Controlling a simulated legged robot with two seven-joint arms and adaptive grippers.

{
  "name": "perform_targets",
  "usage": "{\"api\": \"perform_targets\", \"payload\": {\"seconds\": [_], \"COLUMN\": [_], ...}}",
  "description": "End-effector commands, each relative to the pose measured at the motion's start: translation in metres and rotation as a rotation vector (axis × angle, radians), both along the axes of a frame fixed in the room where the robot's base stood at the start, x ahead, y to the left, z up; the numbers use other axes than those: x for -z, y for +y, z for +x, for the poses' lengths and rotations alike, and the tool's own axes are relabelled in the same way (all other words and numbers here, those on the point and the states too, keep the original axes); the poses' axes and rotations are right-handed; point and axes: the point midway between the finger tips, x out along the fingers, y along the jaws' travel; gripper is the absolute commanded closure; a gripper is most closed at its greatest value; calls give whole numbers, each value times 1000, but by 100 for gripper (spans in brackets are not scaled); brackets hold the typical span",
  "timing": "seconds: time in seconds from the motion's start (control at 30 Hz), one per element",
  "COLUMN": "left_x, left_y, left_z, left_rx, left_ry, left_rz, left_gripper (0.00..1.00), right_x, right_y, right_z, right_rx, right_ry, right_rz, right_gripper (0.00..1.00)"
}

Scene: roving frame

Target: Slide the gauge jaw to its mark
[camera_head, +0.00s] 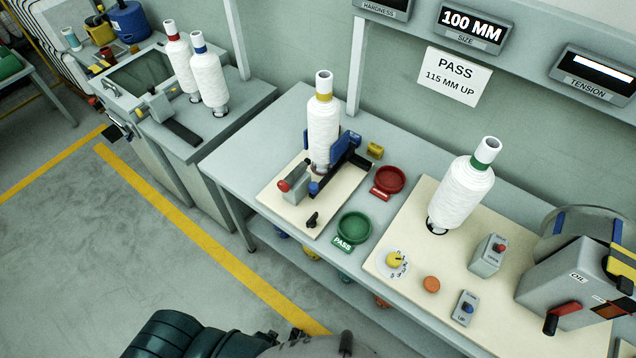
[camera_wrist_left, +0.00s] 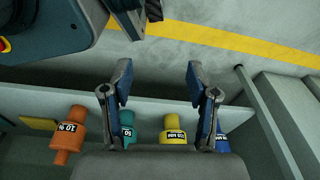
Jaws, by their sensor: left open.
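The gauge stands on a cream board (camera_head: 272,207) on the bench in the head view. Its blue jaws (camera_head: 343,148) are beside a white yarn bobbin (camera_head: 323,130) with a yellow band, which stands upright. A dark bar and a grey block with a red knob (camera_head: 284,186) belong to the gauge. I cannot make out its mark. The size display (camera_head: 472,27) reads 100 MM. My left gripper (camera_wrist_left: 158,68) is open and empty in the left wrist view, above a low shelf and apart from the gauge. My right gripper is not in view.
A sign (camera_head: 455,77) reads PASS 115 MM UP. A green PASS dish (camera_head: 354,228) and a red dish (camera_head: 389,180) flank the board. Another bobbin (camera_head: 461,193) stands on the right board. Orange (camera_wrist_left: 69,136), teal, yellow (camera_wrist_left: 173,135) and blue pieces sit on the low shelf.

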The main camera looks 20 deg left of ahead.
Motion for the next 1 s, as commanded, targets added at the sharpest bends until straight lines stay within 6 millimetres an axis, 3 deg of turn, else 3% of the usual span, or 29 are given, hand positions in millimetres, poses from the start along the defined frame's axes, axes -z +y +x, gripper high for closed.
{"api": "perform_targets", "payload": {"seconds": [0.03, 0.2, 0.37, 0.53, 0.6, 0.77, 1.0], "left_x": [-23, -114, -204, -300, -326, -369, -437], "left_y": [-4, -12, -18, -26, -30, -40, -69], "left_z": [23, 79, 106, 129, 140, 170, 226], "left_rx": [-3, -13, 23, 260, 422, 794, 1453], "left_ry": [-23, -70, -116, -210, -247, -300, -233], "left_rz": [-4, -9, 2, 112, 202, 442, 981], "left_gripper": [41, 41, 41, 41, 41, 41, 41], "right_x": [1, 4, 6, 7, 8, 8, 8], "right_y": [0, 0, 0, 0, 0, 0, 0], "right_z": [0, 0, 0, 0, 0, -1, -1], "right_rx": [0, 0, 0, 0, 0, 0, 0], "right_ry": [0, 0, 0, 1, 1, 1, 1], "right_rz": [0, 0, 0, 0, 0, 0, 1], "right_gripper": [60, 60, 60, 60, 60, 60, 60]}}
